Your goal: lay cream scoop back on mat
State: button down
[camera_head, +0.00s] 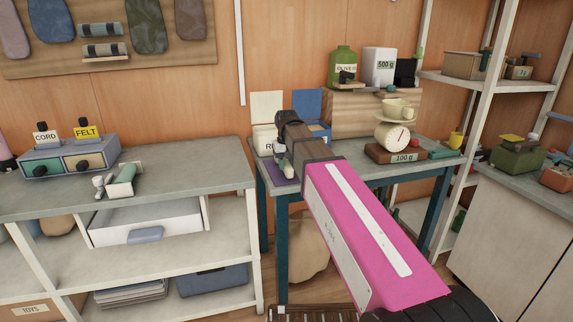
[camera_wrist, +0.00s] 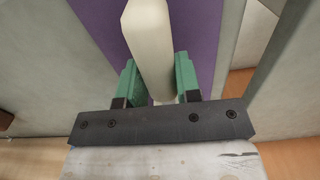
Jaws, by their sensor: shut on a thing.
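The cream scoop (camera_wrist: 148,40) shows in the wrist view as a long pale piece between my gripper's two green fingers (camera_wrist: 160,80). My gripper is shut on it. The purple mat (camera_wrist: 202,25) lies behind the scoop in that view. In the head view, the mat (camera_head: 277,174) is at the left end of the back table, partly hidden by my gripper (camera_head: 283,159) and arm. The scoop is mostly hidden there. I cannot tell whether it touches the mat.
A white bin (camera_head: 264,140) and a blue bin (camera_head: 321,133) stand just behind the mat.

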aim_at(287, 162)
jog(key=shift+f, duration=0.45)
dwell(0.4)
jog(key=c, duration=0.7)
grip_release()
jog(key=shift+c, duration=0.2)
notch_tip(287, 162, up, 11)
jog(key=shift+f, duration=0.1)
